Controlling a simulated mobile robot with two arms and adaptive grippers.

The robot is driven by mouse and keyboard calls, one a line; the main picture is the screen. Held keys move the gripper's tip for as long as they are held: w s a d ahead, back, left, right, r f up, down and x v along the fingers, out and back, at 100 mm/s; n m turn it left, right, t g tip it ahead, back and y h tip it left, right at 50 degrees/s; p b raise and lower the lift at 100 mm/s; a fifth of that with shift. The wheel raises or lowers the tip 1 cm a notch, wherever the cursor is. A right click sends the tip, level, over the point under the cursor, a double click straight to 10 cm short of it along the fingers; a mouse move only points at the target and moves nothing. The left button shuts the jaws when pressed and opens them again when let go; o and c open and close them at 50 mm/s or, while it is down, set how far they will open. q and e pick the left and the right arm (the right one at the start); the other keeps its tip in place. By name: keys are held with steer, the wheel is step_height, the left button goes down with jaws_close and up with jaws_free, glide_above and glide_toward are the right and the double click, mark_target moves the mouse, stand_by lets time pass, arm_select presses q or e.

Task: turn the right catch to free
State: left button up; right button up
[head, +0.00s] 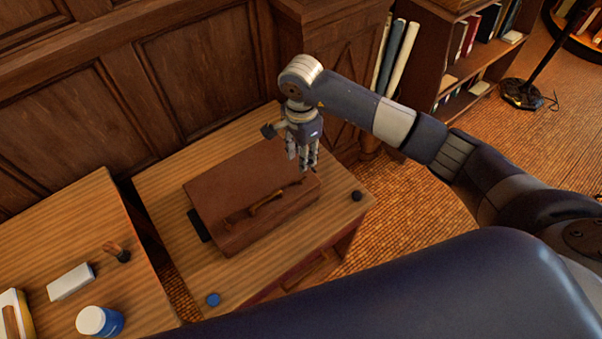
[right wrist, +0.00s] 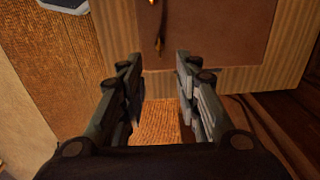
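A brown case (head: 228,188) with a tan handle (head: 265,202) lies flat on the wooden table in the head view. My right gripper (head: 302,164) points down over the case's right end, near its front right corner. In the right wrist view the right gripper (right wrist: 156,66) is open, with nothing between its fingers. The case (right wrist: 220,35) shows beyond the fingers, with a small brass-coloured fitting (right wrist: 158,42) near the gap. I cannot tell whether this is the right catch or how it is turned. My left gripper is not in view.
The table (head: 160,190) has a blue disc (head: 213,299) and a black knob (head: 357,196) at its front corners. A black flat piece (head: 198,225) lies by the case's left end. Another table at left holds a white block (head: 70,282) and a blue jar (head: 100,321). Panelled wall stands behind.

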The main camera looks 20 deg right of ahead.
mark_target(301, 178)
step_height(301, 178, down, 9)
steer(key=shift+a+r+p, duration=0.1)
steer(key=shift+r+p, duration=0.1)
steer(key=shift+p, duration=0.95)
steer(key=shift+f, duration=0.55)
jaws_close()
